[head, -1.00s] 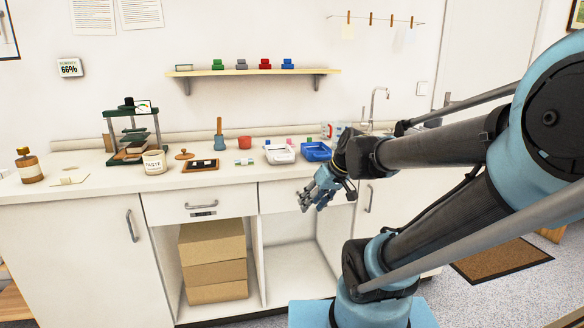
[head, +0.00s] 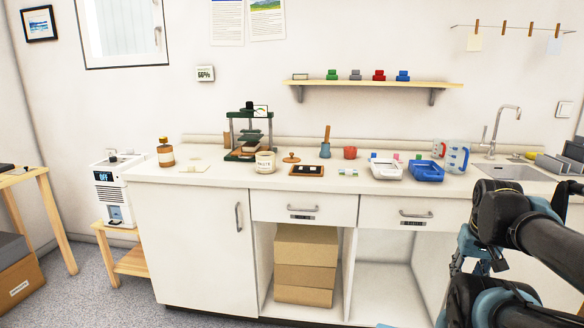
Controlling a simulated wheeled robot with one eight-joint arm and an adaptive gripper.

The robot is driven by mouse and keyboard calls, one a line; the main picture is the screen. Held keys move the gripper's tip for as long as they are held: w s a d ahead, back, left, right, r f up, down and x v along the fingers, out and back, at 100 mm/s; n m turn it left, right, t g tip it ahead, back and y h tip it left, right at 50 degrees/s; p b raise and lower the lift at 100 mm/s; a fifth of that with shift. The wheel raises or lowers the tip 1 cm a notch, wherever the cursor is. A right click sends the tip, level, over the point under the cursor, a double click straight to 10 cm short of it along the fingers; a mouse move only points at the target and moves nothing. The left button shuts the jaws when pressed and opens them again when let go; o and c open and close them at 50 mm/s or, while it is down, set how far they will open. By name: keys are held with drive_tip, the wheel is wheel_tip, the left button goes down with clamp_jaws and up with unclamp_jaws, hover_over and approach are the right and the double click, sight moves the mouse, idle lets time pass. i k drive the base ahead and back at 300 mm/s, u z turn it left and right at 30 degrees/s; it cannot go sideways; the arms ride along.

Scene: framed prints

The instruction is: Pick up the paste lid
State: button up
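The paste lid (head: 291,158) is a small brown round lid with a knob, lying on the white counter. It sits just right of the cream paste jar (head: 265,163), apart from it, and behind a dark brown-framed tray (head: 306,170). My gripper (head: 468,254) is at the lower right, in front of the cabinets and well to the right of the lid. It is partly hidden by my arm, so its fingers do not show clearly.
A green press (head: 246,138) stands behind the jar. A blue-based tool with a wooden handle (head: 325,146) and a red pot (head: 350,153) stand right of the lid. White (head: 385,171) and blue trays (head: 427,173) are farther right. Clear counter lies in front of the jar.

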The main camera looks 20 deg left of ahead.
sight(288, 159)
drive_tip(key=u, duration=1.25)
drive_tip(key=k, duration=0.45)
drive_tip(key=u, duration=0.25)
drive_tip(key=i, duration=0.5)
drive_tip(key=z, duration=0.05)
